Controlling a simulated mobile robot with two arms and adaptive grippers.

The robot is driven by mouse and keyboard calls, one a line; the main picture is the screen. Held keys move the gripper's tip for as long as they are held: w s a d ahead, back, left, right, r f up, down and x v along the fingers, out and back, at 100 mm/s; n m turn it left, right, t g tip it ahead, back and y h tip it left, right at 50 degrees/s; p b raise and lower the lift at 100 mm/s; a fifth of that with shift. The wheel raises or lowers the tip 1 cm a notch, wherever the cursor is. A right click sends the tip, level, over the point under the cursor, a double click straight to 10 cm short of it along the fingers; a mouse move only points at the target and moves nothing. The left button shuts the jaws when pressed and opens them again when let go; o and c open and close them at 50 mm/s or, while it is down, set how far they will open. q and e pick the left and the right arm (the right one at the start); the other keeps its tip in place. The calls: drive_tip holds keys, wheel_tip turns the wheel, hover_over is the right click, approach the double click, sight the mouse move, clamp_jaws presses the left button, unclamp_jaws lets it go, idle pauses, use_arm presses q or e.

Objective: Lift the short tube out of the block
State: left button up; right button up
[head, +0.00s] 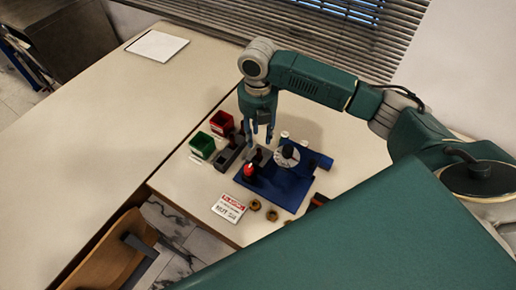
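My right gripper (259,138) points down over the small table, with its two fingers apart and nothing clearly between them. A dark grey block (229,156) stands just left of the fingers, beside the bins. A smaller grey piece (258,157) lies below the fingertips, next to a red knob (249,170). The short tube is too small to make out for certain, and the fingers may hide part of it. I cannot tell whether the fingers touch anything. My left gripper is not in view.
A blue base (285,190) with a round dial (287,155) stands right of the gripper. A green bin (202,145) and a red bin (222,123) stand left. A sign (229,208) and brass nuts (256,205) lie in front. The left tabletop is mostly clear.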

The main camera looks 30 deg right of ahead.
sight(259, 150)
drive_tip(key=shift+s+f, duration=0.25)
drive_tip(key=shift+f, duration=0.85)
drive_tip(key=shift+d+f, duration=0.1)
drive_tip(key=shift+f, duration=0.25)
wheel_tip(259, 150, down, 4)
drive_tip(key=shift+f+p, duration=0.15)
drive_tip(key=shift+p, duration=1.1)
drive_tip(key=shift+f, duration=0.35)
drive_tip(key=shift+w+f, duration=0.1)
drive_tip(key=shift+f, duration=0.1)
drive_tip(key=c, duration=0.4)
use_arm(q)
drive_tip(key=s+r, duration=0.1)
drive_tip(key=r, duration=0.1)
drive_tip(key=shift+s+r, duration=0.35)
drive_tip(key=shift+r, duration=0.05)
use_arm(e)
clamp_jaws()
